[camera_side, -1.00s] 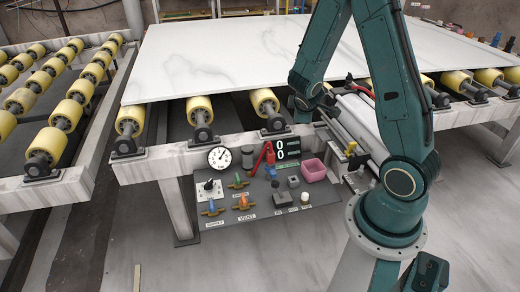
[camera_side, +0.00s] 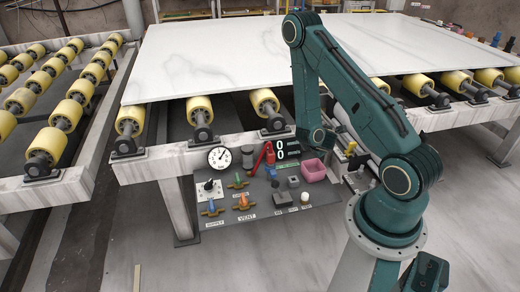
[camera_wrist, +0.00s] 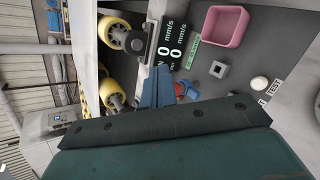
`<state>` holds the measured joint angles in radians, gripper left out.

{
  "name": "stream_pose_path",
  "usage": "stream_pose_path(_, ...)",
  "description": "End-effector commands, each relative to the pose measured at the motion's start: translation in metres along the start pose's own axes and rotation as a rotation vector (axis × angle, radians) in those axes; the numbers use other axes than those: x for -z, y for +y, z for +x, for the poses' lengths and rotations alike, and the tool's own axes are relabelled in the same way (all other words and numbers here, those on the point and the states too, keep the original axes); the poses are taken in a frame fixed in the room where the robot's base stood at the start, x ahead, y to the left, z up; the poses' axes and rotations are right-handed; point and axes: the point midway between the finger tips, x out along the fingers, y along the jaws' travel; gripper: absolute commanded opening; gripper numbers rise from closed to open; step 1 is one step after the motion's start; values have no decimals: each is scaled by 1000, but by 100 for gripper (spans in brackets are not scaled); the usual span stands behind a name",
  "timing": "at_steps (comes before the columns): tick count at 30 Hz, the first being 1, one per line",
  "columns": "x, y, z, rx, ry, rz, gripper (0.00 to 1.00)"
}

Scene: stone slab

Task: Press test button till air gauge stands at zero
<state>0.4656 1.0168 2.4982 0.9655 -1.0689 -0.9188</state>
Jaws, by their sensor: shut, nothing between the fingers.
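The white round test button (camera_side: 304,197) stands at the panel's front right. In the wrist view the button (camera_wrist: 258,83) shows beside its TEST label (camera_wrist: 273,88). The round white air gauge (camera_side: 219,158) stands at the panel's back left, with its dark needle pointing up and slightly right; its numbers are too small to read. My gripper (camera_wrist: 157,70) is shut and empty in the wrist view, well left of the button and apart from it. In the side view my wrist is over the panel's back right, and the fingertips cannot be made out.
The panel (camera_side: 215,232) carries several coloured valves, including an orange one (camera_side: 243,202), and a red lever (camera_side: 262,158). A black display (camera_side: 287,148) shows zeros. A pink bin (camera_side: 313,170) stands behind the button. The marble slab (camera_side: 220,55) lies on yellow rollers behind.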

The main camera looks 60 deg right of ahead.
Motion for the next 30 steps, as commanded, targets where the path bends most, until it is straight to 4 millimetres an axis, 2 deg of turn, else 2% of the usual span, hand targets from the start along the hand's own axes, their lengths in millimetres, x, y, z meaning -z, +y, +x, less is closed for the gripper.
stream_pose_path(1, 3, -10, 3, 6, 15, -35, 0)
stream_pose_path(16, 43, -85, 9, -6, 212, -343, 0)
stream_pose_path(22, 53, -100, 7, -11, 261, -397, 0)
stream_pose_path(30, 55, -103, 6, -14, 272, -409, 0)
